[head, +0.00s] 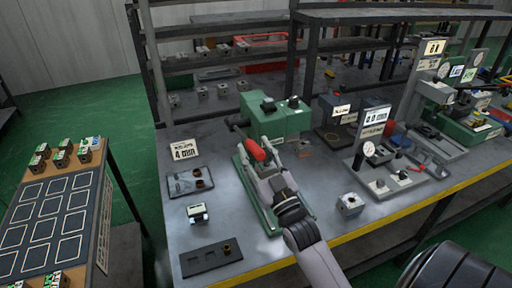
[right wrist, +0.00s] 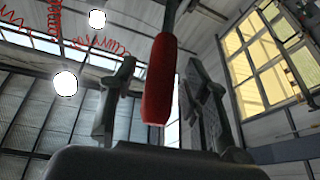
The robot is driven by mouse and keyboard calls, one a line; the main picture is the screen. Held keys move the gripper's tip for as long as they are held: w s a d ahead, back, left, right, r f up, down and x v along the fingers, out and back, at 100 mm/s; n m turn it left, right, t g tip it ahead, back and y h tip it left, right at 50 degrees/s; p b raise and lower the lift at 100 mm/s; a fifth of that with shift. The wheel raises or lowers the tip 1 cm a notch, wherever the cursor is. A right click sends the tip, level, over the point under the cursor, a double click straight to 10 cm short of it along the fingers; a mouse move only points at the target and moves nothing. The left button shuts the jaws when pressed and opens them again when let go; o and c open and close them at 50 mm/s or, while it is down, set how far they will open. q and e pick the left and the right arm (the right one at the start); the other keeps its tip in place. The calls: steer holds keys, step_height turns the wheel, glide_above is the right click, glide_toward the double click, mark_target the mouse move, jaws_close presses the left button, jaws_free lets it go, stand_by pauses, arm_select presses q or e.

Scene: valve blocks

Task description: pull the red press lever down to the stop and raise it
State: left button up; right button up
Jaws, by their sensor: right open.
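The red press lever (head: 256,149) is a red grip that stands out at the front of a green press (head: 284,122) on the grey bench. My right gripper (head: 264,165) is at the red grip, coming from the front of the bench, and its arm hides part of the green base (head: 242,180). In the right wrist view the red grip (right wrist: 160,85) hangs between the two open fingers, with a gap visible on both sides. Whether a finger touches it elsewhere, I cannot tell. My left gripper is not in view.
A label sign (head: 184,150) and a dark tray (head: 190,182) lie left of the press. A gauge stand (head: 370,150) and a small metal block (head: 349,204) stand to the right. A black plate (head: 208,258) lies at the front left. Shelves rise behind.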

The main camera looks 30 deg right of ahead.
steer(key=shift+c, duration=0.5)
jaws_close()
stand_by(0.5)
